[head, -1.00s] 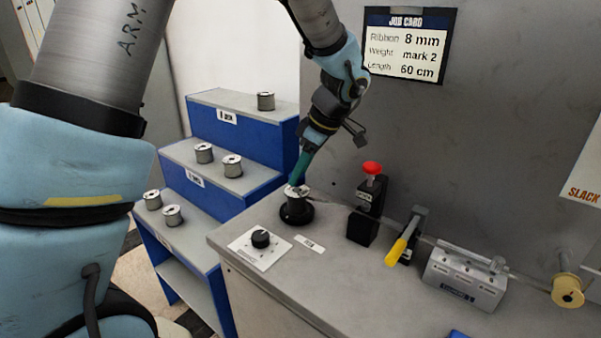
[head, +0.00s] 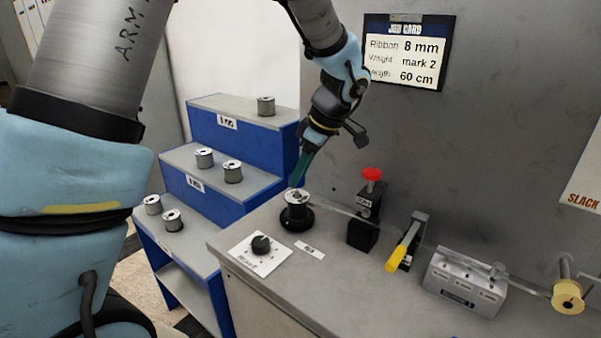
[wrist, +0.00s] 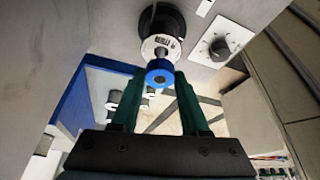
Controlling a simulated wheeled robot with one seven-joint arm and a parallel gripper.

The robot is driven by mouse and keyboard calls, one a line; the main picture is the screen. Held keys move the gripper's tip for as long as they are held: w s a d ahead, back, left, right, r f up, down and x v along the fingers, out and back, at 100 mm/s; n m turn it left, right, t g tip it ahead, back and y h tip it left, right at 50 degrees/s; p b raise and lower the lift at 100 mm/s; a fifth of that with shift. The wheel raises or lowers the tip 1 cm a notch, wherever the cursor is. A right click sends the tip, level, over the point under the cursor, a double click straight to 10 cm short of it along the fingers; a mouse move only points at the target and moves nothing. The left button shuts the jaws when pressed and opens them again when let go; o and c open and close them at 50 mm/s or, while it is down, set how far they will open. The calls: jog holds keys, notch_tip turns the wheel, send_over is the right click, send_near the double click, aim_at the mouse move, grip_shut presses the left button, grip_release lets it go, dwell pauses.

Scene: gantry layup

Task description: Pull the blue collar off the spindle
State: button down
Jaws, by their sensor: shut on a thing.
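The blue collar (wrist: 160,73) shows in the wrist view between the green fingertips of my gripper (wrist: 157,78), which is shut on it. The dark tip of the spindle (wrist: 162,53) shows beside the collar, above the spool. I cannot tell whether the collar is fully clear of the spindle. A labelled metal spool (wrist: 160,44) sits on the round black base. In the head view the spool (head: 297,198) stands upright on the bench, and my gripper (head: 297,183) is just above it. The collar cannot be made out in the head view.
A dial (head: 261,244) is in front of the spool. A red-knobbed black block (head: 363,234), a yellow-handled lever (head: 398,258) and a grey slotted block (head: 462,284) stand to the right. Blue-fronted steps (head: 230,182) with several spools are at left.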

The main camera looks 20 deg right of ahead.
jog(key=shift+r+p, duration=0.5)
jog(key=shift+r, duration=1.1)
